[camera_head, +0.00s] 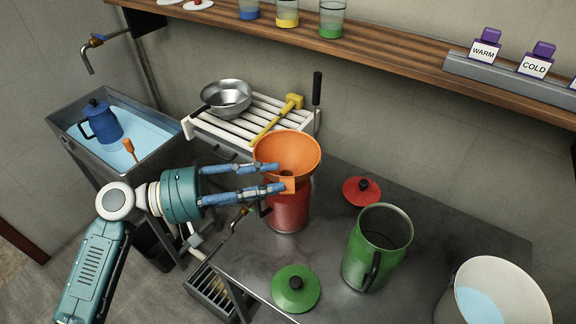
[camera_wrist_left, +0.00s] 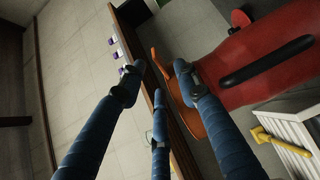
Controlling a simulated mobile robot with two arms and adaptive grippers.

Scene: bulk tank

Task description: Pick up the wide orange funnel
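The wide orange funnel (camera_head: 288,150) sits mouth up in the top of a red pitcher (camera_head: 290,210) on the metal table. A small orange tab shows at the funnel's near side. My left gripper (camera_head: 279,178) reaches in from the left, its blue fingers level with the funnel's lower part. In the left wrist view the gripper's fingers (camera_wrist_left: 158,80) are spread, with part of the orange funnel (camera_wrist_left: 196,112) beside and between them. I see no firm closing on it; contact is unclear. My right gripper is not in view.
A green pitcher (camera_head: 376,250), red lid (camera_head: 361,191), green lid (camera_head: 296,288) and white bucket (camera_head: 530,290) stand to the right and front. A rack holds a steel pan (camera_head: 226,98) and yellow tool (camera_head: 272,124). A sink (camera_head: 160,150) is at left; a shelf (camera_head: 400,50) runs above.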

